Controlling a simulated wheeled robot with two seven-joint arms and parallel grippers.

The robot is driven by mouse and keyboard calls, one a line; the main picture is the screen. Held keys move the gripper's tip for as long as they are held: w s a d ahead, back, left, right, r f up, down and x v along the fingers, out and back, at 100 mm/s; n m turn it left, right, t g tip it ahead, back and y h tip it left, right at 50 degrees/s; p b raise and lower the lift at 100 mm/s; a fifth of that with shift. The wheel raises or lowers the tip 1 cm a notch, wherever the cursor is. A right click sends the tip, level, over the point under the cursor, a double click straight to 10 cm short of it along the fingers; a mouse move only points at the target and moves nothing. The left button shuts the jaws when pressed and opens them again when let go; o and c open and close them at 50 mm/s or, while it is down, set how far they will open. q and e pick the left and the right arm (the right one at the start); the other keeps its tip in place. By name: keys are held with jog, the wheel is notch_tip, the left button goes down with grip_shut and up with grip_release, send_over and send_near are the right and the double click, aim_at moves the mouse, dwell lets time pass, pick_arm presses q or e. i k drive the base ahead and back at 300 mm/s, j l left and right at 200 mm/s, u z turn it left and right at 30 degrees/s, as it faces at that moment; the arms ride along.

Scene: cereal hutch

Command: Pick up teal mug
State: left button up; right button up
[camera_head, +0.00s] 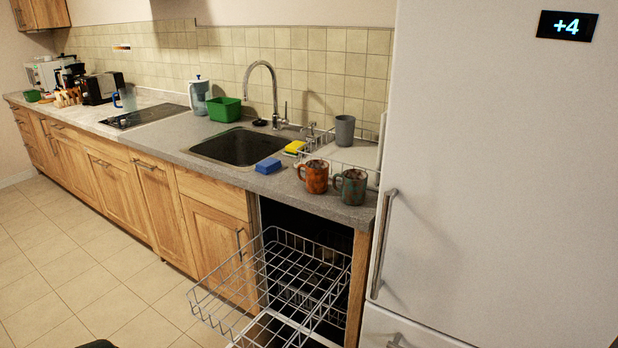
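A mug in dark teal and brown (352,188) stands upright on the grey counter near its front edge, beside the fridge. An orange-brown mug (314,176) stands just left of it, with a handle on its left side. The teal mug's handle also seems to point left, close to the orange-brown mug. Neither of my grippers shows in the head view. Only small dark shapes show at the bottom edge, too cut off to identify.
An open dishwasher with a pulled-out wire rack (262,285) stands below the mugs. The tall white fridge (490,150) bounds the right. A dish rack (345,160) with a grey cup (344,130) is behind the mugs. A blue sponge (268,166) lies left, by the sink (238,148).

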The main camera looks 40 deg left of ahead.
aim_at(349, 186)
jog(key=i+u, duration=0.5)
jog(key=i+l+u, duration=0.2)
jog(key=u, duration=0.3)
jog(key=i, duration=0.1)
